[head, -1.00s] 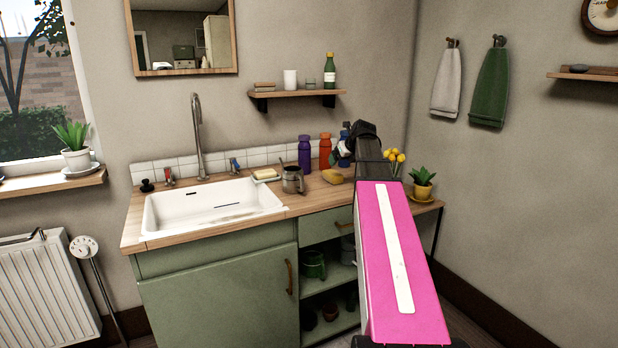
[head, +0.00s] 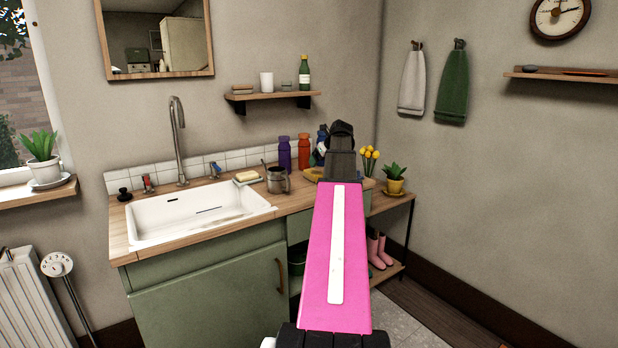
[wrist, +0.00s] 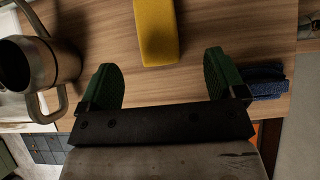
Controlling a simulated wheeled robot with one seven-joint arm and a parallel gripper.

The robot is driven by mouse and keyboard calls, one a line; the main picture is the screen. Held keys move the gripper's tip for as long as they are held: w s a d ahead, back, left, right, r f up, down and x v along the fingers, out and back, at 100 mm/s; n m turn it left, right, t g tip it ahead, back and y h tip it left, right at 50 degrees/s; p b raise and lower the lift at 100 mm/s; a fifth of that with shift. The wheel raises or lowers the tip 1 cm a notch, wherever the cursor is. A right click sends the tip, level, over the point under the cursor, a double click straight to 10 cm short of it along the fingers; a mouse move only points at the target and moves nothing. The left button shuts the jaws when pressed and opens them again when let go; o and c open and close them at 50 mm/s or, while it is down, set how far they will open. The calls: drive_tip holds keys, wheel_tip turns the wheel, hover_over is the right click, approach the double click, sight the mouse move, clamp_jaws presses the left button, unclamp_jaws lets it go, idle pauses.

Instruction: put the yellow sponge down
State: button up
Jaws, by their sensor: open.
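The yellow sponge (wrist: 156,32) lies on the wooden counter in the wrist view, its near end just ahead of the gap between my fingers. In the head view only part of the sponge (head: 312,173) shows beside my arm, to the right of the metal jug. My gripper (wrist: 162,75) is open and empty, with green pads apart on either side. No finger touches the sponge in the wrist view. In the head view my pink arm hides much of the gripper.
The metal jug (head: 277,180) stands left of the sponge, close to my left finger in the wrist view. Purple (head: 285,153) and orange (head: 304,152) bottles stand behind. A white sink (head: 195,215) is at left. Yellow flowers (head: 369,160) and a potted plant (head: 395,180) are at right.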

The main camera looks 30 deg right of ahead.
sight(314, 171)
drive_tip(key=x, duration=0.9)
drive_tip(key=shift+a, duration=0.25)
drive_tip(key=c, duration=1.1)
drive_tip(key=shift+o, duration=0.2)
drive_tip(key=shift+r, duration=0.2)
